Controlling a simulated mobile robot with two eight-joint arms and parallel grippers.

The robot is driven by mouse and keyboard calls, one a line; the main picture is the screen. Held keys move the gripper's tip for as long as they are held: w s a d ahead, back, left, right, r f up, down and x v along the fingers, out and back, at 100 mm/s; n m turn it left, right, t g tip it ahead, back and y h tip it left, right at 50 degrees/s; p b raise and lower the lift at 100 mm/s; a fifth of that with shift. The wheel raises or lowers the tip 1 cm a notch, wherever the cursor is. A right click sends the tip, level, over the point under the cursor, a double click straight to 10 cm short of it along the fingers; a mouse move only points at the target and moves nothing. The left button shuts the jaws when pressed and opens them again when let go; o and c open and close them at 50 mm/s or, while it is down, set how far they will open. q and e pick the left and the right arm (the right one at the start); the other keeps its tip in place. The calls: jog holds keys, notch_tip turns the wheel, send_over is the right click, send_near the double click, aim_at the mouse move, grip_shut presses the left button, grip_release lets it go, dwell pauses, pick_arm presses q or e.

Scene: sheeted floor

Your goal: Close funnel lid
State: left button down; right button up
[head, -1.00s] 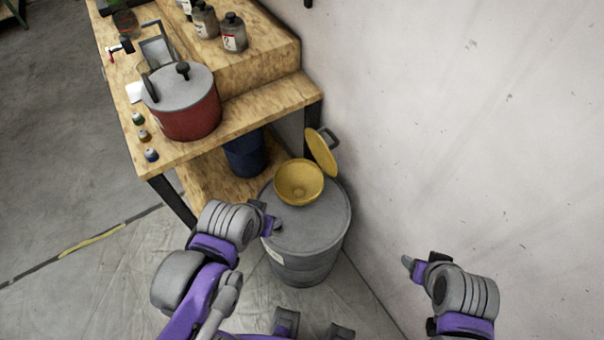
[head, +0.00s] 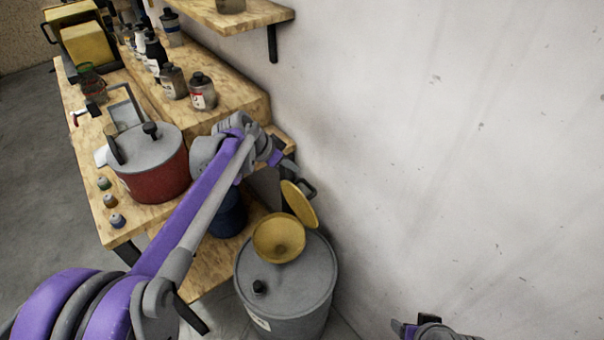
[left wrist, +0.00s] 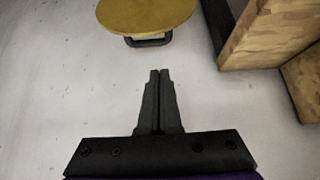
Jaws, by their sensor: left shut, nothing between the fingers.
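The yellow funnel (head: 279,238) sits on top of the grey drum (head: 290,275). Its round yellow lid (head: 299,204) stands open, tilted up on the far side toward the wall, with a dark handle (head: 306,188) at its back. In the left wrist view the lid (left wrist: 146,14) is at the top edge, with its handle (left wrist: 148,41) below it. My left gripper (head: 289,167) is shut and empty, above and behind the lid, apart from it. Its closed fingers (left wrist: 159,75) point toward the handle. My right gripper (head: 403,326) is at the bottom edge; its fingers are too small to judge.
A wooden workbench (head: 190,208) stands left of the drum, with a red pot (head: 157,177) and several bottles on it. A blue bin (head: 228,216) is on its lower shelf. The white wall (head: 450,150) rises close behind the drum on the right.

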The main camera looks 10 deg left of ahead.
aim_at(305, 200)
pick_arm(q)
jog(key=x, duration=0.9)
jog(key=shift+w+d+f, duration=0.1)
jog(key=shift+d+f, duration=0.05)
jog(key=shift+f, duration=0.05)
jog(key=shift+s+a+r+t+b, duration=0.1)
jog(key=shift+s+a+t+b, duration=0.2)
jog(key=shift+s+a+b, duration=0.2)
